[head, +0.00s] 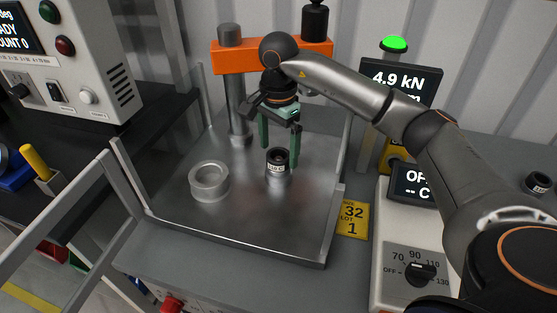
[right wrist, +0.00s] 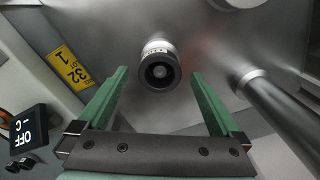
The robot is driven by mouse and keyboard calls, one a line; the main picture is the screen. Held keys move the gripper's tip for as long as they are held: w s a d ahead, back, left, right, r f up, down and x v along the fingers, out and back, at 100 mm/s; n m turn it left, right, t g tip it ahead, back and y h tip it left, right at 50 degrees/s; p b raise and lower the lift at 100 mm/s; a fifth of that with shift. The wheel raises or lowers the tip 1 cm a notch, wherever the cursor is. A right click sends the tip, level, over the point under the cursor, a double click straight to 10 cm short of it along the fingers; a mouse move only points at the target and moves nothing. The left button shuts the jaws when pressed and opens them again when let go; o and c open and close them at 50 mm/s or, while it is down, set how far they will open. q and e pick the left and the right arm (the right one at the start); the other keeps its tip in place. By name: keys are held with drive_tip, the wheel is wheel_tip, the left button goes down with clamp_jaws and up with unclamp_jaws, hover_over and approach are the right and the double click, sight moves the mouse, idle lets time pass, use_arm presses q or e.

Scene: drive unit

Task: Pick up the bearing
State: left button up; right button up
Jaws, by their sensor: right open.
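A small dark cylinder with a white label band and a silver lower part (head: 278,163) stands upright on the metal tray (head: 230,222). A plain silver ring (head: 208,181) lies on the tray to its left. I cannot tell for sure which of these is the bearing. My right gripper (head: 279,153) points down over the cylinder, its green fingers open and apart. In the right wrist view the cylinder (right wrist: 158,68) shows end-on beyond the open fingers (right wrist: 160,95), roughly centred between them. Nothing is held. My left gripper is not in view.
Raised tray walls border the work area. A heater unit with a dial (head: 420,272) stands at right, another labelled dark part (head: 538,183) beyond it. The tray's front is clear.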

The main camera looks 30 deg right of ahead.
drive_tip(key=shift+f, duration=1.3)
drive_tip(key=c, duration=1.3)
